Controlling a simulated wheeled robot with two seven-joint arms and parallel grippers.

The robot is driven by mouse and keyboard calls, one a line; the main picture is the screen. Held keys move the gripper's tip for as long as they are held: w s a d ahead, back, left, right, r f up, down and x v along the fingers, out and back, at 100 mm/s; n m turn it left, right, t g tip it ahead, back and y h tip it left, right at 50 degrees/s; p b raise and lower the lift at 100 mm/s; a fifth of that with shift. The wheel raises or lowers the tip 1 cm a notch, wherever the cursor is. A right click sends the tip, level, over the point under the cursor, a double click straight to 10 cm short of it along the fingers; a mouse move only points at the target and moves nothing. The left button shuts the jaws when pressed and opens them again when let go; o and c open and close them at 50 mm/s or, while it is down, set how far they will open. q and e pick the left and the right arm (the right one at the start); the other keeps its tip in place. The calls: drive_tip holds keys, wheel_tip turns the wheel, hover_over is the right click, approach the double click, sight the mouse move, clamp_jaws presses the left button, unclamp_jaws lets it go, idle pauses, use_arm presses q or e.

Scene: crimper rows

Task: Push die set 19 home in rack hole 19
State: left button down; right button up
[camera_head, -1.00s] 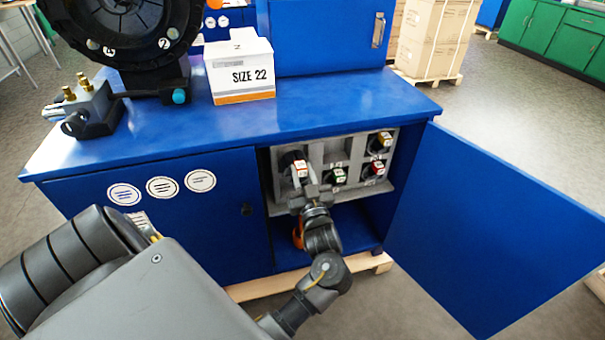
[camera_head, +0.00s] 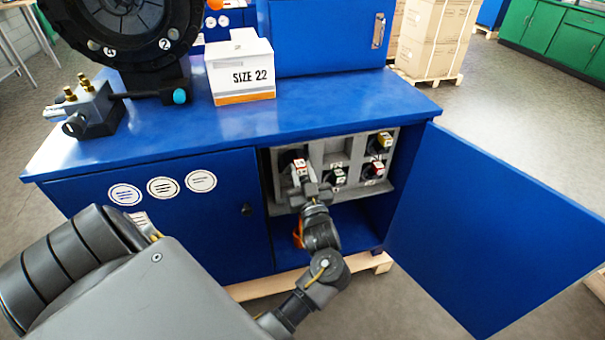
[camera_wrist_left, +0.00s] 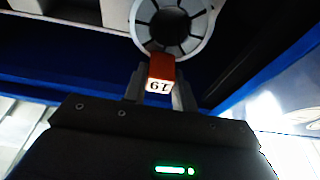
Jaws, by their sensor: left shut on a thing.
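Die set 19 shows in the left wrist view as a grey ring with dark segments (camera_wrist_left: 172,30) and a red tab (camera_wrist_left: 160,70) with a white label reading 19, upside down. My left gripper (camera_wrist_left: 160,90) is shut on that tab. In the head view my left gripper (camera_head: 306,190) reaches into the open cabinet bay, at the upper left hole of the grey rack (camera_head: 343,152). The die set's red and white tab (camera_head: 299,167) shows just above the fingers. How deep the set sits is hidden. My right gripper is not in view.
Other die sets with yellow (camera_head: 383,141), green (camera_head: 337,176) and red (camera_head: 374,171) tabs sit in the rack. The blue cabinet door (camera_head: 490,220) stands open at right. A SIZE 22 box (camera_head: 240,75) and a black crimper head (camera_head: 120,40) stand on the bench top.

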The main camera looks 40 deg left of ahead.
sight(297, 158)
use_arm(q)
drive_tip(key=shift+f+x, duration=0.15)
drive_tip(key=shift+x, duration=0.8)
drive_tip(key=shift+f+x, duration=0.15)
drive_tip(key=shift+x, duration=0.8)
drive_tip(key=shift+f+x, duration=0.2)
drive_tip(key=shift+x, duration=0.75)
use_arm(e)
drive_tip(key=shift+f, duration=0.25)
use_arm(q)
drive_tip(key=c, duration=1)
unclamp_jaws()
drive_tip(key=shift+c, duration=0.2)
drive_tip(key=shift+f+b, duration=0.3)
drive_tip(key=shift+f, duration=0.05)
drive_tip(key=shift+r, duration=0.1)
drive_tip(key=shift+s+d, duration=0.1)
drive_tip(key=v, duration=0.7)
drive_tip(key=shift+d, duration=0.1)
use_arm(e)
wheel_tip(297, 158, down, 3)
